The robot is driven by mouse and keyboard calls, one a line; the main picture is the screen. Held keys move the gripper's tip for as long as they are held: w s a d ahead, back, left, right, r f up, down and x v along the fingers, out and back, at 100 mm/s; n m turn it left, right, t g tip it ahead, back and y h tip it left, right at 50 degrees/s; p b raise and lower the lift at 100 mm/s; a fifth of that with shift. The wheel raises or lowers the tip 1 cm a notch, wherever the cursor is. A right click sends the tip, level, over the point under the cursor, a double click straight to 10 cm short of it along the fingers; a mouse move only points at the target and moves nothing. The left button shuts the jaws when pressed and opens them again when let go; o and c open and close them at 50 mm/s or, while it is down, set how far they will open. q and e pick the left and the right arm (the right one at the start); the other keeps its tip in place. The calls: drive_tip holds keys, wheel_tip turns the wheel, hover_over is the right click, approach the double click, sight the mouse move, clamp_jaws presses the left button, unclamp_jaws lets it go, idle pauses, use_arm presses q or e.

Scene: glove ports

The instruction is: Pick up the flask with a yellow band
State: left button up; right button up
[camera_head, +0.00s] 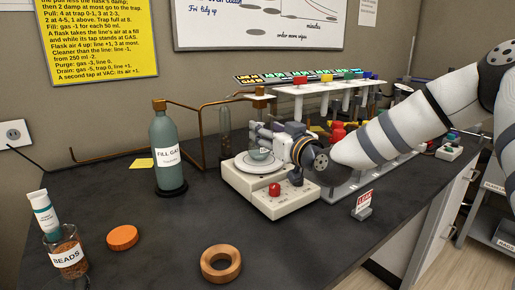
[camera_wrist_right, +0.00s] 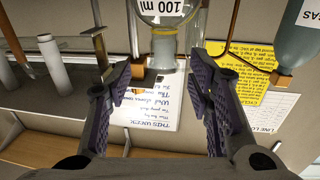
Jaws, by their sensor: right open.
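In the right wrist view, which looks upside down, a clear glass flask (camera_wrist_right: 168,10) with a "100 ml" label is at the top edge. In the head view my right gripper (camera_head: 270,137) is over the white heater (camera_head: 268,202), where a round glass vessel (camera_head: 259,154) sits partly hidden by the fingers. My left gripper is not in view.
A green fill gas bottle (camera_head: 168,150) and copper piping stand left of the heater. A white rack (camera_head: 300,88) stands behind. A small red-and-white sign (camera_head: 363,203) is at right. A beads jar (camera_head: 67,254), an orange disc (camera_head: 122,237) and a cork ring (camera_head: 221,264) lie in front.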

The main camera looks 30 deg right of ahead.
drive_tip(key=w, duration=0.2)
drive_tip(key=w+f+b, duration=0.1)
drive_tip(key=w, duration=0.1)
drive_tip(key=shift+w+a+f, duration=0.1)
drive_tip(key=shift+a+f, duration=0.05)
drive_tip(key=shift+r, duration=0.3)
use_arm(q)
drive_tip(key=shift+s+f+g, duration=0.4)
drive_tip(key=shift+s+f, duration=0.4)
use_arm(e)
clamp_jaws()
